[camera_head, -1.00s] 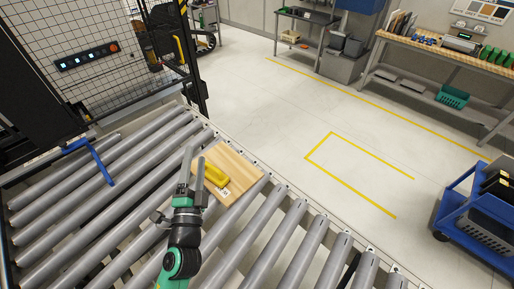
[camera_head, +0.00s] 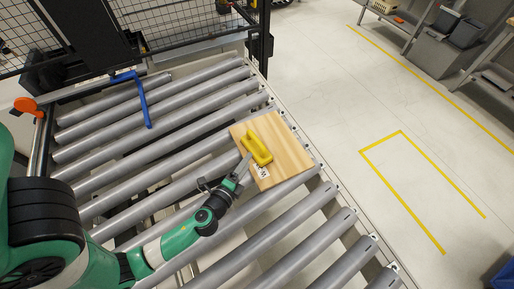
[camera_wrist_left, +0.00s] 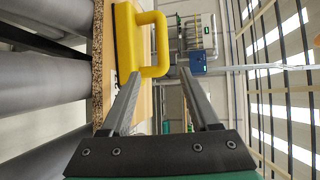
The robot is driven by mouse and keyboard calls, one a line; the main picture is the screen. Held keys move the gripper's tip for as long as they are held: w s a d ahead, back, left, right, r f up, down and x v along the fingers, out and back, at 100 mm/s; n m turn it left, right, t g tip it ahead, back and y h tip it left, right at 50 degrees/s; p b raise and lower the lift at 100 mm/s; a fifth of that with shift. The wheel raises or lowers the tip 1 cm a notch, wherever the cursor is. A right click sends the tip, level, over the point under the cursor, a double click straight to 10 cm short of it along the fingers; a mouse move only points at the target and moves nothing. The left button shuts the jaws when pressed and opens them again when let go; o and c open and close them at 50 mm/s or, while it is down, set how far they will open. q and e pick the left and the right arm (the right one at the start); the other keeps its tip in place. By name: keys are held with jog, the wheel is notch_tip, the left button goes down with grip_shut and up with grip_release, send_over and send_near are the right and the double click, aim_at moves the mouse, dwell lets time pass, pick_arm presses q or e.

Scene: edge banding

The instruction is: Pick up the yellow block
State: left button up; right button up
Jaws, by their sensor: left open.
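The yellow block (camera_head: 257,148), with a raised loop handle, rests on a light wooden board (camera_head: 290,148) on the roller conveyor. My left gripper (camera_head: 240,170) is at the block's near left side, low by the board. In the left wrist view, the block (camera_wrist_left: 126,40) is ahead at upper left, and its handle reaches toward the space between the fingers. The left gripper's two fingers (camera_wrist_left: 160,90) are apart with nothing held between them. Whether a finger touches the handle is not clear. My right gripper does not show.
The grey rollers (camera_head: 180,128) surround the board. A blue bar (camera_head: 143,103) stands over the rollers at the back left. A black mesh fence (camera_head: 185,25) is behind the conveyor. Open floor with yellow lines (camera_head: 400,190) lies to the right.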

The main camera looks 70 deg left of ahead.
aim_at(258, 142)
pick_arm(q)
jog(key=x, duration=0.5)
jog(key=shift+w+a, duration=0.25)
jog(key=shift+w, duration=0.05)
jog(key=x, duration=0.5)
jog(key=shift+s+a+r+p, duration=0.15)
jog(key=shift+a+r+p, duration=0.05)
jog(key=shift+a+p, duration=0.15)
grip_shut()
dwell(0.6)
